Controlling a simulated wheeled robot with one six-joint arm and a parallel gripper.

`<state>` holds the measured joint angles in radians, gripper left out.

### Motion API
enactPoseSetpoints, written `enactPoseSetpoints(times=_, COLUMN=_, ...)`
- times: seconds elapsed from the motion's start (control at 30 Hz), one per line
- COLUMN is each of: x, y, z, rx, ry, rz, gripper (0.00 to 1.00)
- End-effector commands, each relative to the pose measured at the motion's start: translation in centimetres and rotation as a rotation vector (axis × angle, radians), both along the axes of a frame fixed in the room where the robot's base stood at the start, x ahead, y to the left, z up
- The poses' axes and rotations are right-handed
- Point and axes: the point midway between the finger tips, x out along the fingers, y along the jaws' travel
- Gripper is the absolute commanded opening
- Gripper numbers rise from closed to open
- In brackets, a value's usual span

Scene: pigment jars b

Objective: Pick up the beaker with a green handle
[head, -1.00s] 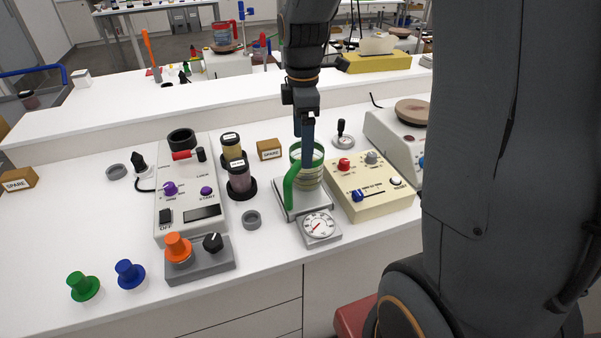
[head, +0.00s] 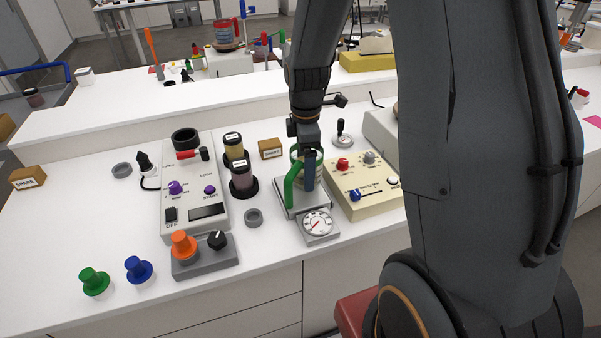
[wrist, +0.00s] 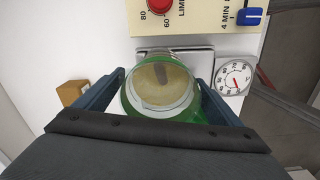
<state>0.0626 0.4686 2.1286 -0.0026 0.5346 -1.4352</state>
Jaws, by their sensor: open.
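The beaker, clear with a green rim and a green handle (head: 291,186), stands on the metal plate of a scale (head: 289,210) with a round dial. In the wrist view I look down into the beaker (wrist: 160,85), which has something pale yellowish inside. My gripper (head: 309,184) is lowered over the beaker in the head view and hides much of it. In the wrist view my gripper's blue fingers (wrist: 160,95) are open, one on each side of the beaker. I cannot tell whether either finger touches the wall.
A cream control box (head: 365,190) stands close on the right of the scale. The white bench front is clear below the dial.

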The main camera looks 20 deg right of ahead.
Motion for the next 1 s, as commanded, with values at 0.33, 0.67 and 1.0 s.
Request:
enactPoseSetpoints(times=0.33, x=0.0, y=0.0, z=0.0, rx=0.000, ry=0.000, rz=0.000, gripper=0.40)
enactPoseSetpoints(times=0.67, x=0.1, y=0.0, z=0.2, rx=0.000, ry=-0.001, rz=0.000, gripper=0.25)
enactPoseSetpoints(times=1.0, x=0.2, y=0.0, z=2.9, rx=0.000, ry=-0.005, rz=0.000, gripper=0.25)
